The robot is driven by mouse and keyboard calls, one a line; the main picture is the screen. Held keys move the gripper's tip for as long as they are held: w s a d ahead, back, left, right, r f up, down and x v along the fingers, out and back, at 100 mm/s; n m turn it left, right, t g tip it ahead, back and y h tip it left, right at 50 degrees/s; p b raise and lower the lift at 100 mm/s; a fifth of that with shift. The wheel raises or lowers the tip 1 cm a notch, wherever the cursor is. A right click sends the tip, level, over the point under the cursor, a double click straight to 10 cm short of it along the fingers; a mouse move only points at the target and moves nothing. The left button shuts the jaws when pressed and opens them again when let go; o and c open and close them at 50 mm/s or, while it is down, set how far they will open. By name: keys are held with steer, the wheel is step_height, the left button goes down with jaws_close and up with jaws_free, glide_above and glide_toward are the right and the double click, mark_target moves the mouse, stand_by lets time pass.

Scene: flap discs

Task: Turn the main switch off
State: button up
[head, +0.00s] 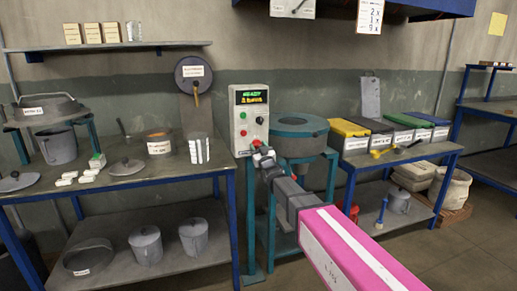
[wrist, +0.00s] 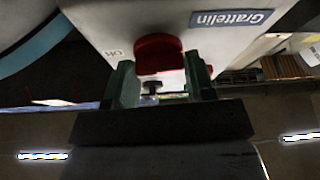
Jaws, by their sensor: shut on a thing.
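The control box (head: 246,116) is a pale upright housing with a lit display of green and amber text, the top line reading READY. It has red and green buttons below. My gripper (head: 262,151) is at the lower front of this box. In the wrist view, the red switch knob (wrist: 158,52) sits on the pale housing (wrist: 100,22), and my gripper's green fingers (wrist: 158,84) are on both sides of it, shut on it. A small label (wrist: 114,54) is left of the knob, and a blue Grattelin label (wrist: 231,18) is to its right. My gripper partly hides the knob in the head view.
A teal-rimmed round machine (head: 299,128) stands right beside the box. The left bench (head: 130,180) holds pots, lids and small white blocks. The right bench (head: 410,153) holds several bins with coloured lids. Open floor (head: 470,250) shows at the lower right.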

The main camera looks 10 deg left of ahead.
steer(key=n+g+y, duration=0.1)
steer(key=n, duration=0.2)
steer(key=n+g+y, duration=0.1)
steer(key=n, duration=0.2)
steer(key=shift+d, duration=0.1)
steer(key=n+g, duration=0.1)
steer(key=n, duration=0.1)
steer(key=n+g+y, duration=0.1)
steer(key=n, duration=0.2)
steer(key=shift+g, duration=0.3)
steer(key=n+g, duration=0.2)
steer(key=n, duration=0.3)
steer(key=shift+r, duration=0.1)
steer(key=shift+n+g+h, duration=0.6)
steer(key=shift+n, duration=1.4)
steer(key=o, duration=0.9)
steer(key=v, duration=1)
steer(key=shift+s+d, duration=0.2)
steer(key=shift+d, duration=0.1)
